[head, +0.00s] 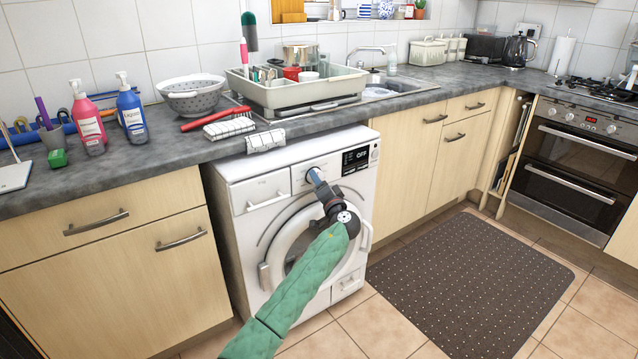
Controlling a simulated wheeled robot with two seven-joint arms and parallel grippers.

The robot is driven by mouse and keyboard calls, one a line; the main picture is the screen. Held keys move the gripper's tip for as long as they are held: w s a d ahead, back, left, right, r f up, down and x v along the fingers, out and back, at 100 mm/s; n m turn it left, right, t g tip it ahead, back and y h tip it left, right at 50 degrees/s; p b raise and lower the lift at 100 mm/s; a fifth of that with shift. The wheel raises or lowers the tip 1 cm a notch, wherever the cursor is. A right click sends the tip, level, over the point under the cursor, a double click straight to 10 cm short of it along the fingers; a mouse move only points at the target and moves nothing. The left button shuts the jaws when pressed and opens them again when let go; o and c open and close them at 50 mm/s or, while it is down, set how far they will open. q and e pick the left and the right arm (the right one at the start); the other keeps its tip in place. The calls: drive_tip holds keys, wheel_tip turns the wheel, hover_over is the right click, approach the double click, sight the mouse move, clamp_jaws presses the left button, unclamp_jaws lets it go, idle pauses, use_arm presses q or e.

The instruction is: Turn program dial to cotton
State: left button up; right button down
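A white washing machine (250,215) stands under the worktop, with its round door partly behind my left arm. Its black display (356,158) at the upper right of the front reads OFF. My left gripper (313,174) reaches up to the control panel, left of the display. Its fingertips are at the place on the panel where a round dial seems to sit. They cover most of it, so the dial's pointer and marks cannot be read. Whether the fingers are closed on the dial cannot be told. My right gripper is not in view.
The worktop (165,140) overhangs the machine, with folded cloths (266,140) at its front edge. A detergent drawer (262,195) is left of the panel. A dark mat (470,275) lies on the tiled floor to the right. Wooden cupboards flank the machine.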

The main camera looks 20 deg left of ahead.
use_arm(q)
drive_tip(key=shift+s+r+m+g+h+p, duration=0.15)
drive_tip(key=shift+m+h+p, duration=0.4)
drive_tip(key=shift+m+p, duration=1.5)
drive_tip(key=shift+w+m+g+h+p, duration=0.1)
drive_tip(key=shift+m+h+p, duration=0.4)
drive_tip(key=shift+m+p, duration=1.45)
drive_tip(key=shift+s+r+m+g+h+p, duration=0.15)
drive_tip(key=shift+m+h+p, duration=0.4)
drive_tip(key=shift+m+p, duration=1.5)
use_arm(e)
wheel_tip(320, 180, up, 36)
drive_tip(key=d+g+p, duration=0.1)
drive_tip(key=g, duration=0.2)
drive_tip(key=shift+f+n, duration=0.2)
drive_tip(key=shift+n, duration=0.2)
use_arm(q)
drive_tip(key=shift+w+f+n, duration=0.1)
drive_tip(key=shift+n, duration=0.45)
drive_tip(key=o, duration=1)
